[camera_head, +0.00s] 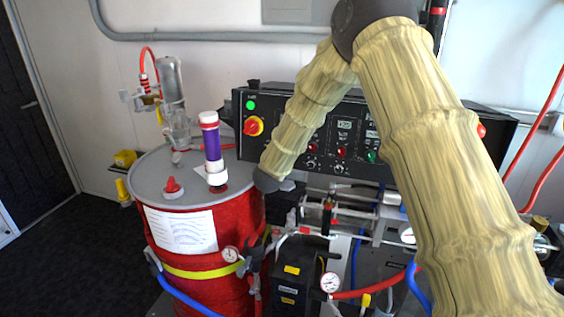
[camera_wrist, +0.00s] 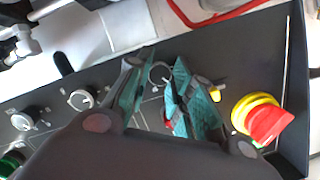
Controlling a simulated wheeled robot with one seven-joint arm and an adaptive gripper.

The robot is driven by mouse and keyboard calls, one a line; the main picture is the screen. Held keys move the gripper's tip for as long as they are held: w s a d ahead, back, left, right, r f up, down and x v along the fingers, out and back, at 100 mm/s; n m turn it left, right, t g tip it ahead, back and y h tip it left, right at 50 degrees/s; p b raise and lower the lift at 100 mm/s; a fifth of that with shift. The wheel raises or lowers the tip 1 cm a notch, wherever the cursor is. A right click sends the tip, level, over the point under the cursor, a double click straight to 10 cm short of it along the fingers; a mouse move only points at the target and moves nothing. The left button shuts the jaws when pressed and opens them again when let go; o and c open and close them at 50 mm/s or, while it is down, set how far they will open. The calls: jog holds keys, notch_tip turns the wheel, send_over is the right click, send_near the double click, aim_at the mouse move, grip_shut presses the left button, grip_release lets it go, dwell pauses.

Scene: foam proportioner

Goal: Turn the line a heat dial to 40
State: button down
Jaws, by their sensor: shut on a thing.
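The control panel (camera_head: 352,133) is black with several knobs, lights and small displays. In the wrist view, a round dial with a pale rim (camera_wrist: 158,71) sits between the teal fingers of my gripper (camera_wrist: 155,88), which is shut on it. This looks like the leftmost dial of the lower row, probably the line A heat dial. Its label and pointer setting cannot be read. In the head view my forearm hides this dial and most of my gripper.
Two more dials (camera_wrist: 83,99) (camera_wrist: 24,118) sit beside the held one. A red and yellow rotary switch (camera_head: 253,126) is at the panel's left, close to my gripper in the wrist view (camera_wrist: 264,120). A red drum (camera_head: 185,245) stands left; hoses and gauges fill the space below.

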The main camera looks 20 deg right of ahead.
jog(key=shift+a+f, duration=0.1)
jog(key=shift+f, duration=0.05)
jog(key=c, duration=1.2)
grip_release()
jog(key=shift+c, duration=0.2)
jog(key=v, duration=1.2)
